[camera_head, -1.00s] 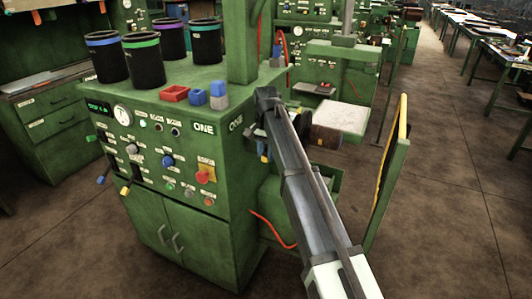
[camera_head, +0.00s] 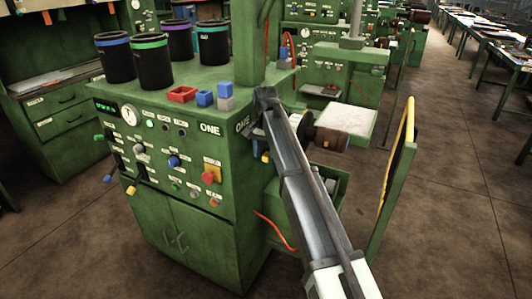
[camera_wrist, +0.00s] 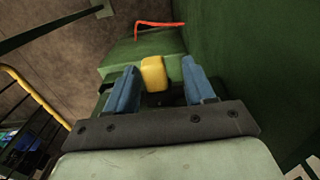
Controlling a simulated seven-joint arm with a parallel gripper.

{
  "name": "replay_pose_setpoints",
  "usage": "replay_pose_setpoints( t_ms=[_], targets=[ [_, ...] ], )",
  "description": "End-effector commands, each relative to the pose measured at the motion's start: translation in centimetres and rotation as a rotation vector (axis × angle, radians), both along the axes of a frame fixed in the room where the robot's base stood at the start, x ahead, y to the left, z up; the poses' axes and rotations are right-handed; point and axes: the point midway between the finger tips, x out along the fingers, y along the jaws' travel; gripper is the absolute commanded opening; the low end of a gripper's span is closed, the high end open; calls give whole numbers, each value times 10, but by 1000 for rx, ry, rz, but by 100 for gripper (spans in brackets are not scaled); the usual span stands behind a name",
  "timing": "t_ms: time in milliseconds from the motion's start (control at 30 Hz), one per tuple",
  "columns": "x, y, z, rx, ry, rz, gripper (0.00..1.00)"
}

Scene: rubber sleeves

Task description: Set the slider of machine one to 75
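Machine one (camera_head: 190,210) is a green cabinet with a control panel, labelled ONE, at left centre in the head view. A small yellow block (camera_wrist: 153,74), perhaps the slider's knob, shows between my gripper's fingers in the wrist view. My gripper (camera_wrist: 159,66) has two blue fingers standing apart around it. A gap shows at the right finger; contact at the left finger cannot be told. In the head view the yellow block (camera_head: 265,157) shows small beside the machine's right side, and my arm hides most of the gripper. No slider scale is readable.
A green box (camera_wrist: 118,62) and red cable (camera_wrist: 160,23) lie beyond the fingers. A yellow-edged panel (camera_head: 398,165) stands to the right of my arm.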

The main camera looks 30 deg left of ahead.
Motion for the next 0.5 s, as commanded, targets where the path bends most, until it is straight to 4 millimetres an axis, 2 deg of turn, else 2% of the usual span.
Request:
replay_pose_setpoints(
  t_ms=[267, 367, 500],
  targets=[
    [0, -1, 2, -3, 0, -1, 53],
    [0, -1, 9, -2, 0, -1, 53],
    [1, -1, 31, -1, -2, -1, 53]
  ],
)
